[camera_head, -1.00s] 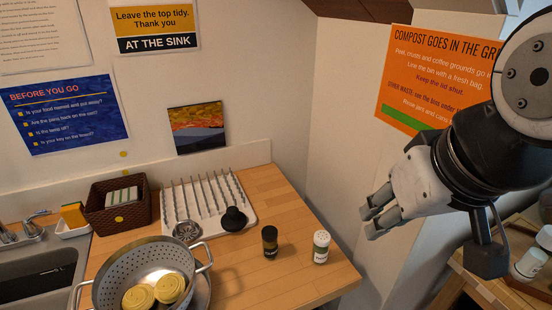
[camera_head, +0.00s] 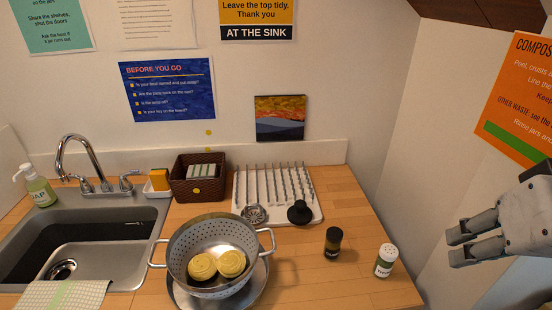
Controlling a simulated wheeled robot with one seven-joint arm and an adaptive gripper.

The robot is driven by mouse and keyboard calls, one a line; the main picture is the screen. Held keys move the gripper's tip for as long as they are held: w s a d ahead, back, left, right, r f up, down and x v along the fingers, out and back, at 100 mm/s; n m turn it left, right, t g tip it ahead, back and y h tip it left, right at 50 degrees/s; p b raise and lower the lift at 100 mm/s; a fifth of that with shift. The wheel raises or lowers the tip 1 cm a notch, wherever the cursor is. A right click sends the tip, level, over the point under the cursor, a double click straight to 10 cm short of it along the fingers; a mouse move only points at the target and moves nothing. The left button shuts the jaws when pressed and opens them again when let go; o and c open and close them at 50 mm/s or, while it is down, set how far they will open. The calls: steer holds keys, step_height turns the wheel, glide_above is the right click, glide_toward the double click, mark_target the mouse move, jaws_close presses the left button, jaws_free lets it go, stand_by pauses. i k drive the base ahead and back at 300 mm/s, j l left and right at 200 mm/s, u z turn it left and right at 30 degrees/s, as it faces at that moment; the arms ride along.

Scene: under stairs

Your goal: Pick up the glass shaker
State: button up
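Two small shakers stand upright on the right part of the wooden counter (camera_head: 370,210). One is a dark shaker (camera_head: 333,244) with a black lid and a pale label band. The other, to its right and nearer the front edge, is a shaker (camera_head: 384,263) with a white perforated lid and a green-and-white label. I cannot tell for sure which is the glass one. My gripper (camera_head: 456,243) is at the right edge of the view, right of both shakers and apart from them. Its two fingers point left, spread with an empty gap.
A colander (camera_head: 192,241) holding yellow round things stands left of the shakers. A drying rack (camera_head: 308,212) with a black item, a brown basket (camera_head: 182,192) and a sink (camera_head: 140,240) are farther left. The counter between rack and shakers is clear. A wall rises at the right.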

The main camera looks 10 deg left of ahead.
mark_target(386, 258)
steer(key=k+l, duration=0.25)
steer(key=l, duration=0.15)
steer(key=k+l, duration=0.55)
steer(key=l, duration=0.2)
